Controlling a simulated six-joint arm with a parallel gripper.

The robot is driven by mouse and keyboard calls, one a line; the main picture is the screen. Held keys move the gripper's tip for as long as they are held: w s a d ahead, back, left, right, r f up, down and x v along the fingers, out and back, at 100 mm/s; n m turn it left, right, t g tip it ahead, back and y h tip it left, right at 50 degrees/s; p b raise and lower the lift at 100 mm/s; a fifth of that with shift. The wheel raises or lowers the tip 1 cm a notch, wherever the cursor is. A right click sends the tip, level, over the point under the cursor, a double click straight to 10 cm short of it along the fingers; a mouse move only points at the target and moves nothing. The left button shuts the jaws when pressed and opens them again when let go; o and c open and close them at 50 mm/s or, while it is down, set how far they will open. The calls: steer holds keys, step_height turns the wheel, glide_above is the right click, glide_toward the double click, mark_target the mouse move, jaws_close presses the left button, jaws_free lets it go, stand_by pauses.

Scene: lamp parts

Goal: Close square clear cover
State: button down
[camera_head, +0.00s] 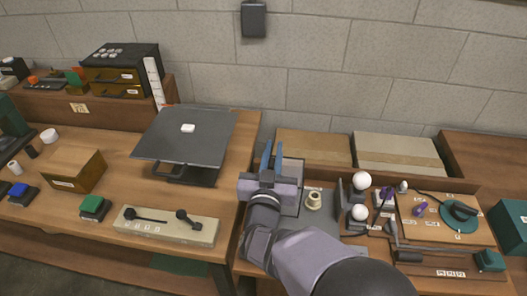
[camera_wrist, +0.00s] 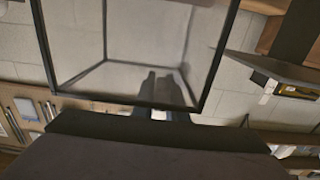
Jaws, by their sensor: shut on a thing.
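The square clear cover (camera_wrist: 135,40) is a see-through box with dark edges and fills the upper middle of the wrist view. In the head view the cover (camera_head: 293,174) is a pale grey panel just right of my gripper's fingers, partly hidden by the hand. My gripper (camera_head: 271,158) has blue fingers that point up and away. It is shut on the cover's near dark edge; the fingertips (camera_wrist: 163,112) meet that edge in the wrist view. The cover looks tilted, but I cannot tell its exact angle. What lies under it is mostly hidden.
A cream spool-like part (camera_head: 314,200) and white bulbs (camera_head: 362,180) stand right of my gripper. A wooden board with a teal disc (camera_head: 461,215) lies further right. A large dark tilted panel (camera_head: 185,138) stands on the left bench. Brown boards (camera_head: 313,146) stand behind.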

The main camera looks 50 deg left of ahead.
steer(key=w+d+b, duration=0.2)
steer(key=w+d, duration=0.5)
steer(key=shift+w+d, duration=0.15)
steer(key=c, duration=1.8)
jaws_free()
steer(key=shift+w+d, duration=0.1)
steer(key=shift+o, duration=0.2)
steer(key=shift+b, duration=0.3)
steer(key=b+v, duration=0.1)
steer(key=v, duration=0.6)
steer(key=shift+s+b, duration=0.25)
steer(key=shift+b, duration=0.1)
steer(key=shift+r, duration=0.15)
